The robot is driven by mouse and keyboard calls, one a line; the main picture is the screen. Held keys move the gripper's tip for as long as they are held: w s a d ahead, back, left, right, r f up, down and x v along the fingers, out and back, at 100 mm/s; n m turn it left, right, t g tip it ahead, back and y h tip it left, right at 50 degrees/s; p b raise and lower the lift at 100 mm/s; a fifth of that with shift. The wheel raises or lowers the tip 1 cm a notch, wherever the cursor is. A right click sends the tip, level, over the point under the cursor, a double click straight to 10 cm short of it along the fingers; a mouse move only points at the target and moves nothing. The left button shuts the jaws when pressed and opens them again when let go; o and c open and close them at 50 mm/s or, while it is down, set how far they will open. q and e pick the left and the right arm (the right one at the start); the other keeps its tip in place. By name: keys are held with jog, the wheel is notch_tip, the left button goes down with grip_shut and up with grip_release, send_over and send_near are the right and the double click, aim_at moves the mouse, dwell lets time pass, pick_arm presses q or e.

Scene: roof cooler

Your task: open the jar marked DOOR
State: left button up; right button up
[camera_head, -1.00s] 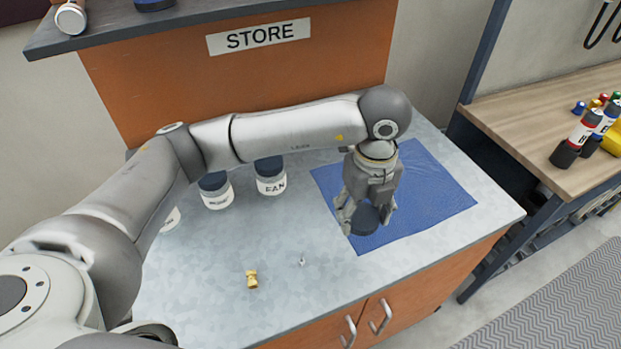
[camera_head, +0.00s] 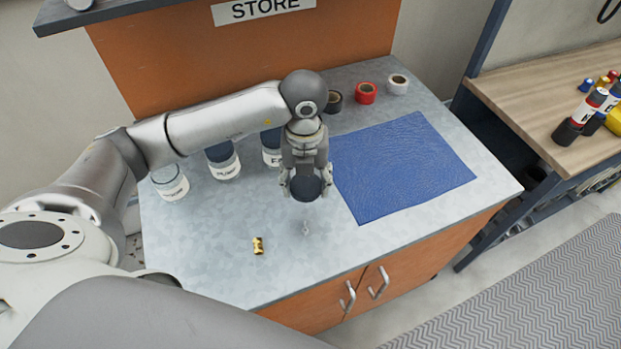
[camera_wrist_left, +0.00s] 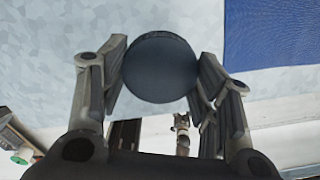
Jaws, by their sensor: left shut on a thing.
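My left gripper (camera_head: 305,188) is shut on a dark blue round lid (camera_head: 308,187) and holds it above the bare counter, left of the blue mat. The wrist view shows the lid (camera_wrist_left: 160,67) between the two fingers. No jar body shows beneath it. Three jars stand in a row at the back left. The leftmost jar (camera_head: 172,187) shows a pale top with no dark lid visible; its label is too small to read surely. The middle jar (camera_head: 226,168) and the right jar (camera_head: 270,157) have dark blue lids; the right one is partly behind my arm. My right gripper is not in view.
A brass fitting (camera_head: 258,246) and a small pale metal piece (camera_head: 306,229) lie on the counter in front. The blue mat (camera_head: 400,165) is bare. Tape rolls, one red (camera_head: 366,93), stand at the back. The counter's front edge has cabinet doors below.

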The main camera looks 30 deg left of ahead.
aim_at(310, 179)
pick_arm(q)
jog(key=w+f, duration=0.1)
jog(key=f, duration=0.1)
jog(key=w+f+p, duration=0.1)
jog(key=w+f, duration=0.1)
jog(key=w+a+f, duration=0.1)
jog(key=f, duration=0.1)
jog(key=shift+w+a, duration=0.1)
jog(key=shift+w, duration=0.25)
notch_tip(310, 179, down, 3)
jog(key=shift+r+p, duration=0.1)
jog(key=shift+p, duration=0.95)
jog(key=shift+f, duration=0.2)
jog(key=shift+f, duration=0.1)
jog(key=o, duration=1.1)
jog(key=shift+w, duration=0.1)
